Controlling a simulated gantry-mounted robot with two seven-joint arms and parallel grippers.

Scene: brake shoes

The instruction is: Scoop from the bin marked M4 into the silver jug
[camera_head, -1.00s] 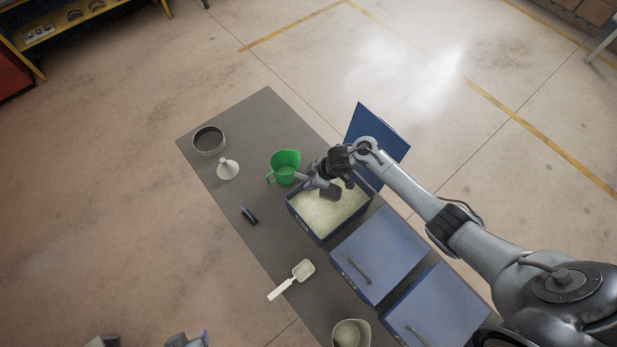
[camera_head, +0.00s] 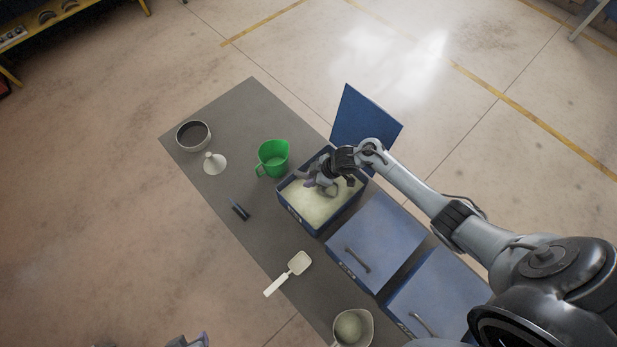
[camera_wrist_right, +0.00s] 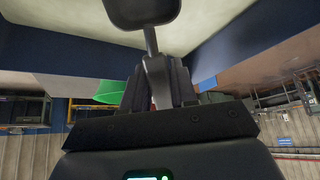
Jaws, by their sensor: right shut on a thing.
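An open blue bin (camera_head: 318,228) holds pale granular material (camera_head: 312,203). Its front label is too small to read. My right gripper (camera_head: 325,174) is inside the bin's outline, shut on the handle of a dark scoop (camera_head: 331,188). The scoop's head (camera_wrist_right: 143,8) shows over the pale material in the right wrist view; how deep it sits is unclear. A pale grey, silvery jug (camera_head: 368,322) stands at the table's near end, partly cut by the lower edge. At the lower edge, only a bit of my left gripper (camera_head: 200,339) shows, its jaws unclear.
A green jug (camera_head: 264,158) stands just left of the open bin, whose blue lid (camera_head: 365,115) is raised behind. Two closed bins (camera_head: 375,240) (camera_head: 440,290) adjoin it. A white scoop (camera_head: 290,271), dark small object (camera_head: 239,211), white funnel (camera_head: 214,163) and round bowl (camera_head: 180,138) lie on the table.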

